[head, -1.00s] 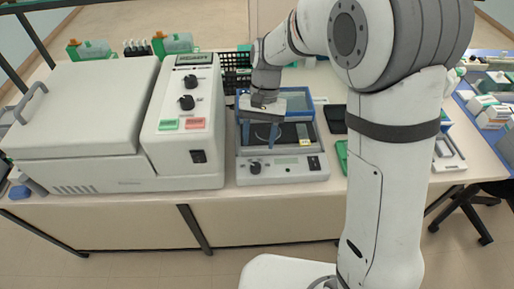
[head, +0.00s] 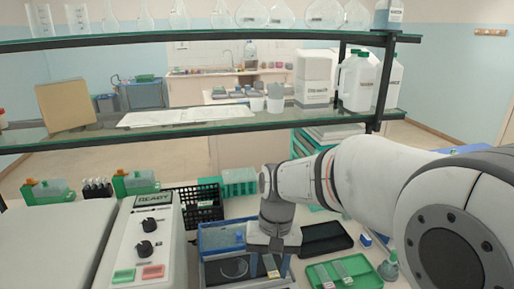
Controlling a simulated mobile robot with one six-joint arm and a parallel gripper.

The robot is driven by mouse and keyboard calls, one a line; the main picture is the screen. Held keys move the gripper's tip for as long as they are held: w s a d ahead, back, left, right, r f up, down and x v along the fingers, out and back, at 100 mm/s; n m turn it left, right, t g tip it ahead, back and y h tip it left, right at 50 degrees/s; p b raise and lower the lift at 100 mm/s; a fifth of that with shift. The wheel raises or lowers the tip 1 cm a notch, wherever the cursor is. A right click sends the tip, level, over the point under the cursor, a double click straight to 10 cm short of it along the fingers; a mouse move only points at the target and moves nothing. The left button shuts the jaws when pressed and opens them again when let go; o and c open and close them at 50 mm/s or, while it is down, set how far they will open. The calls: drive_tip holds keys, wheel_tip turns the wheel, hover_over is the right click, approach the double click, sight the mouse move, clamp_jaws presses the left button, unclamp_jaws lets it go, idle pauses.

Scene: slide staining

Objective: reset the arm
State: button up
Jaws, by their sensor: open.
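My gripper (head: 272,262) is at the lower middle of the head view, at the end of my arm, which reaches in from the right. It points down over a blue-rimmed device (head: 222,236) with a dark bed. A slide with a yellowish end (head: 271,266) shows just below the gripper; I cannot tell whether they touch. A round clear dish shape shows beside it on the bed. The fingertips are small and partly hidden here.
A white machine with a READY display (head: 153,200) stands at left. A black rack (head: 196,208), a black tray (head: 325,238) and a green tray (head: 318,273) with slides surround the device. Glass shelves (head: 150,140) with bottles cross above the bench.

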drive_tip(key=s+d+r+t+h, duration=0.1)
drive_tip(key=s+d+r+t, duration=0.2)
drive_tip(key=s+d, duration=0.6)
drive_tip(key=d+t, duration=0.1)
drive_tip(key=d, duration=0.2)
drive_tip(key=shift+s+d+t, duration=0.3)
drive_tip(key=shift+s+t, duration=0.05)
drive_tip(key=shift+t, duration=0.05)
